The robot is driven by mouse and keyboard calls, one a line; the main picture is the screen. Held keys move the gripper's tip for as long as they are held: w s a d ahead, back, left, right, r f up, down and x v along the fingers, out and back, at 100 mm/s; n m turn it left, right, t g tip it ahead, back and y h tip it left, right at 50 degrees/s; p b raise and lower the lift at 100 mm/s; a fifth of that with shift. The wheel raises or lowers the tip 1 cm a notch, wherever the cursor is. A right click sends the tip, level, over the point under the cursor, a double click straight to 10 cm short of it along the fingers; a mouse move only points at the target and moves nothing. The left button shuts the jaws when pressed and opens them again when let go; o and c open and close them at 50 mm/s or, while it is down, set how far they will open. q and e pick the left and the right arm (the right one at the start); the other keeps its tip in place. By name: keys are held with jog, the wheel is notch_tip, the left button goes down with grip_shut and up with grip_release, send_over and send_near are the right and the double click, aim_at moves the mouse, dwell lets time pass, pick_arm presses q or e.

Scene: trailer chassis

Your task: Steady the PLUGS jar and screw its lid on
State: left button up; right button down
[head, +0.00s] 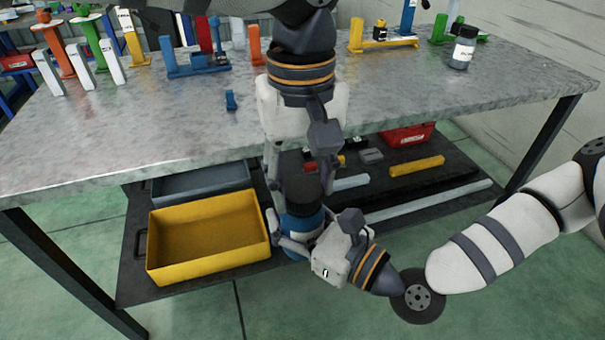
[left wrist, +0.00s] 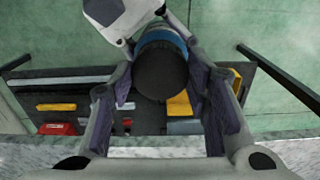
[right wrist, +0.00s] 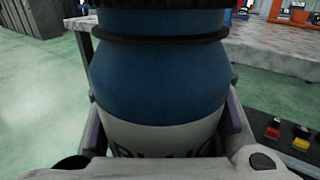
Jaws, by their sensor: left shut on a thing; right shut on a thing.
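The PLUGS jar (head: 302,226) is blue with a white label and is upright in front of the table. My right gripper (head: 304,238) is shut around its body from the side. In the right wrist view, the jar (right wrist: 160,80) fills the middle, with lettering partly visible on its label. The black lid (head: 305,189) is at the jar's top. My left gripper (head: 300,187) comes down from above and is shut on the lid. In the left wrist view, the round lid (left wrist: 160,70) lies between the fingers. I cannot tell how far its thread is engaged.
A grey metal table (head: 190,115) stands behind, with coloured stands along its back. Another jar with a dark lid (head: 463,52) is at its right. A yellow bin (head: 208,240) sits on the lower shelf, left of the PLUGS jar. The table's front middle is mostly bare.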

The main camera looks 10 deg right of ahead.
pick_arm(q)
jog(key=m, duration=0.4)
jog(key=shift+f, duration=0.1)
jog(key=m, duration=0.9)
jog(key=shift+a+m, duration=0.1)
jog(key=shift+m, duration=0.3)
jog(key=o, duration=0.7)
jog(key=shift+o, duration=0.2)
